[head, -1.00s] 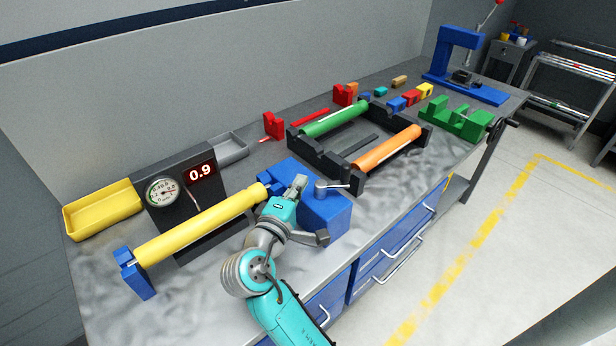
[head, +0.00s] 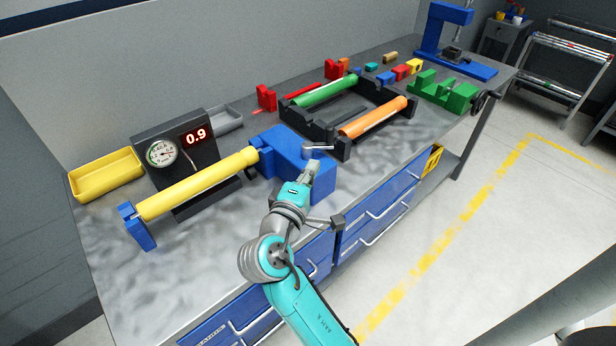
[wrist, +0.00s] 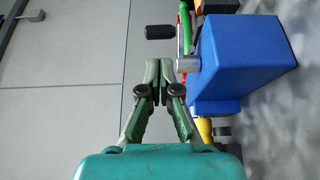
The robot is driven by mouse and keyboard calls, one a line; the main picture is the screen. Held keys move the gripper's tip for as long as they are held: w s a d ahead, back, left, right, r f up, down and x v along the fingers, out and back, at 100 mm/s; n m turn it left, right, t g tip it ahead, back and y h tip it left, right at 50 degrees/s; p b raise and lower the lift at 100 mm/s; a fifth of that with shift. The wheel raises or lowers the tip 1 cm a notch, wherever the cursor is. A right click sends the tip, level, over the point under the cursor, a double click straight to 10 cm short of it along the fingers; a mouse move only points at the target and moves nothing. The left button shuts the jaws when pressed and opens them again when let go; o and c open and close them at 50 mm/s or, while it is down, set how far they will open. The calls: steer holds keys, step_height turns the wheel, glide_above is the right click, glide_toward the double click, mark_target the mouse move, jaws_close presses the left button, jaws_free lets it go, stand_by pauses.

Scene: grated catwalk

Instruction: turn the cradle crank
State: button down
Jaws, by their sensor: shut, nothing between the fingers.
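A yellow roller (head: 200,185) lies in a cradle with a small blue end block (head: 138,232) at its left and a large blue housing (head: 283,150) at its right. The grey cradle crank (head: 318,149) is on the housing's front right; its black handle (wrist: 160,32) and metal shaft (wrist: 187,64) show in the wrist view. My gripper (head: 313,167) is just in front of the crank, its fingers shut and empty. In the wrist view my fingertips (wrist: 159,66) are beside the shaft end and below the handle, with no clear contact.
A gauge stand (head: 176,150) reads 0.9 behind the roller. A yellow tray (head: 105,177) is at the left. A black frame (head: 343,150) with green and orange rollers stands right of the housing. The floor before the bench is clear.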

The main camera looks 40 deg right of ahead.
mark_target(329, 138)
steer(key=x, duration=0.9)
steer(key=shift+d, duration=0.15)
steer(key=shift+w+d, duration=0.1)
steer(key=shift+d, duration=0.05)
steer(key=shift+w+d, duration=0.35)
steer(key=shift+d, duration=0.3)
steer(key=shift+a, duration=0.1)
